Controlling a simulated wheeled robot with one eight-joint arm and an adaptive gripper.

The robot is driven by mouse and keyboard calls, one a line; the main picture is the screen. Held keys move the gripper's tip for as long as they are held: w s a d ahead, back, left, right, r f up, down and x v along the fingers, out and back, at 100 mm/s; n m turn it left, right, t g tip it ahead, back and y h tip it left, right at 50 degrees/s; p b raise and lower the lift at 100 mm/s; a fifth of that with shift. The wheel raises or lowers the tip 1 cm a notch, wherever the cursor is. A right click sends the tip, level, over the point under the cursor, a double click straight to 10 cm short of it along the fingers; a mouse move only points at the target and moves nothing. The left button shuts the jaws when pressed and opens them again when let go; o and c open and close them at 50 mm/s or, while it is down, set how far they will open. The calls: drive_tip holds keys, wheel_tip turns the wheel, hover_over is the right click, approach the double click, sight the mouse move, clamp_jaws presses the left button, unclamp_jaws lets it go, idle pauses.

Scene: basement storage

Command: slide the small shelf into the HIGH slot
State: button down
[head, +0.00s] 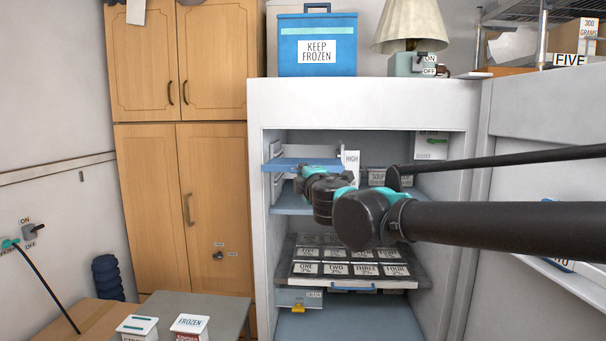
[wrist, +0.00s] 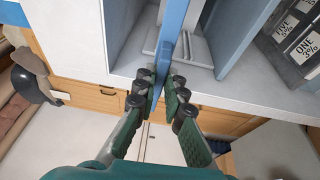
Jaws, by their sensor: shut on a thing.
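The small shelf is a thin blue board (head: 290,163), level at the upper left of the white cabinet's opening. It also shows in the wrist view as a narrow blue strip (wrist: 172,25) seen edge-on. My gripper (head: 308,172) is at its front edge, and in the wrist view its fingers (wrist: 163,88) are closed on either side of the board. The white HIGH label (head: 351,162) stands right of the board. White rails (head: 275,150) show at the left wall beside it. My arm hides part of the board's right side, and how deep it sits in the slot I cannot tell.
A lower blue shelf (head: 288,203) lies just below. Further down is a dark tray (head: 372,282) of numbered boxes. A blue KEEP FROZEN box (head: 317,50) and a lamp (head: 411,28) stand on the cabinet top. Wooden cupboards (head: 185,190) adjoin on the left.

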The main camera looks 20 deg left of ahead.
sight(307, 161)
drive_tip(key=shift+w+a, duration=0.65)
drive_tip(key=shift+w, duration=2.05)
drive_tip(key=shift+w+a, duration=0.65)
drive_tip(key=shift+w, duration=2)
drive_tip(key=shift+w+a, duration=0.65)
drive_tip(key=shift+w, duration=2.05)
